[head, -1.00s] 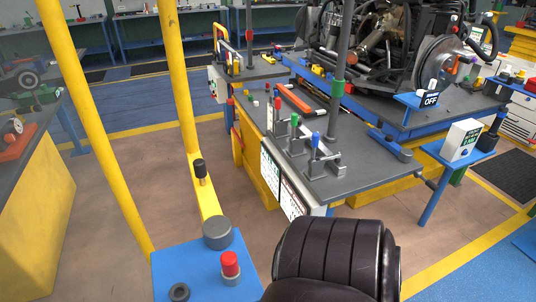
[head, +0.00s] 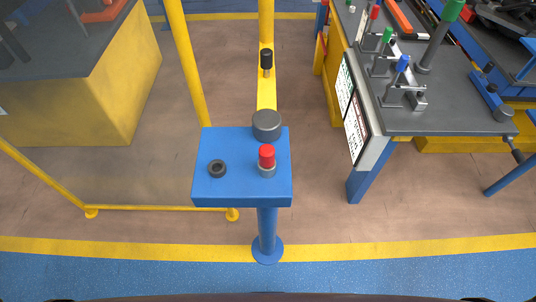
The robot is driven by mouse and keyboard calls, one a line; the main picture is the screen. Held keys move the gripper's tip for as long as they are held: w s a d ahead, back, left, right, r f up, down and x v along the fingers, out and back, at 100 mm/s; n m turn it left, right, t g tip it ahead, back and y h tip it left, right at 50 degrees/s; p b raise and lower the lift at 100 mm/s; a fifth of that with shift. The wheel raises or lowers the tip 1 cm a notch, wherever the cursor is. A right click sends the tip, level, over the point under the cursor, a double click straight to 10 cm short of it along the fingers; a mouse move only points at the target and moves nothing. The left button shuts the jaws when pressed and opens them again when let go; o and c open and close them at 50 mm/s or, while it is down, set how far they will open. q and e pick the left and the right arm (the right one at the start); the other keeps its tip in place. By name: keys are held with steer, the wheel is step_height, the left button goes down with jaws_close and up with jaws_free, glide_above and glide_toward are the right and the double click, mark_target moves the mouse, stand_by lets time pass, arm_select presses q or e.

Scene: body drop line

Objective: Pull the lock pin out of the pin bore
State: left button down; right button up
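A blue pedestal (head: 228,188) stands in front of me. A red-capped pin (head: 267,157) stands upright in a grey collar (head: 267,172) on its top. A black ring (head: 217,169) with a dark hole lies left of it, and a grey round cap (head: 266,123) sits behind it. A black-knobbed pin (head: 266,60) stands upright on the yellow beam (head: 266,92) behind the pedestal. I cannot tell for certain which of these pins is the lock pin. Any bore is hidden under its pin. Neither of my grippers is in view.
A grey bench (head: 450,110) with green- and blue-handled clamps stands at the right. Yellow posts (head: 187,62) rise behind the pedestal. A yellow-sided bench (head: 105,90) stands at the left. The blue floor (head: 130,275) before the pedestal is clear.

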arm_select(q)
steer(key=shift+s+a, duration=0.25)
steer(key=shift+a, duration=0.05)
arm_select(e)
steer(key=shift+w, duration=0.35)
